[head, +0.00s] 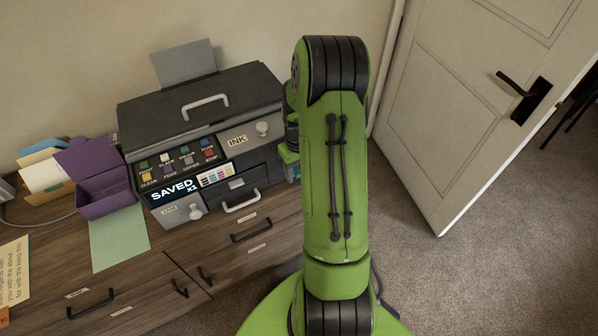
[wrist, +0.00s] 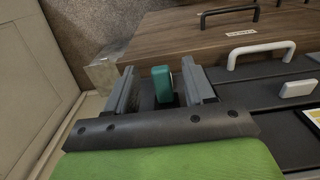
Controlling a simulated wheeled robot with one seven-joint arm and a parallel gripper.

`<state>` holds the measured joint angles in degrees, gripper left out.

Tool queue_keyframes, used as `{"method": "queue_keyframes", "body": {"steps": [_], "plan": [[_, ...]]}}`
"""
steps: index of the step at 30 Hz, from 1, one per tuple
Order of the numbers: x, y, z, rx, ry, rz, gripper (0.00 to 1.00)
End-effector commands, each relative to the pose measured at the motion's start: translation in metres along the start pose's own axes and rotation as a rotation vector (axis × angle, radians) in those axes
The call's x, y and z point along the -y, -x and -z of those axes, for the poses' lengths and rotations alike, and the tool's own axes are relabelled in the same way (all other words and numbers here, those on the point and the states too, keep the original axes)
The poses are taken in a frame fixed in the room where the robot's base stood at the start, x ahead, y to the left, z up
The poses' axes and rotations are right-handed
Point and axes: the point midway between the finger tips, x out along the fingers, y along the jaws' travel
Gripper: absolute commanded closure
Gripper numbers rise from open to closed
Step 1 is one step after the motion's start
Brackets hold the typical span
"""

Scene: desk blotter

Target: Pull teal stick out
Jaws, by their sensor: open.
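A teal stick (wrist: 162,84) shows in the wrist view as a short block with rounded corners. It stands between the two grey fingers of my gripper (wrist: 158,76), which are open with a gap visible on either side of it. What the stick is set in is mostly hidden by the gripper; a dark surface shows beside it. In the head view my green arm covers most of the gripper, beside the right side of the printer (head: 247,91), and I cannot make out the stick there.
The printer has an INK door (head: 239,139), a drawer handle (head: 241,201) and a SAVED screen (head: 174,189). It stands on a wooden cabinet (head: 215,236). A purple box (head: 107,196) lies left of it.

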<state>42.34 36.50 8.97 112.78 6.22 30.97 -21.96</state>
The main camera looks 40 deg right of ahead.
Motion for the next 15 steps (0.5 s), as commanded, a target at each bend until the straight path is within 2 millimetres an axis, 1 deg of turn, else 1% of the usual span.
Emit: {"method": "queue_keyframes", "body": {"steps": [7,8,15], "plan": [[-0.0001,-0.0016,0.0002,-0.001,0.0,-0.001,0.47],[-0.0001,-0.0015,0.0002,-0.001,0.0,-0.001,0.48],[-0.0001,-0.0013,0.0003,-0.001,0.0,0.0,0.85]]}}
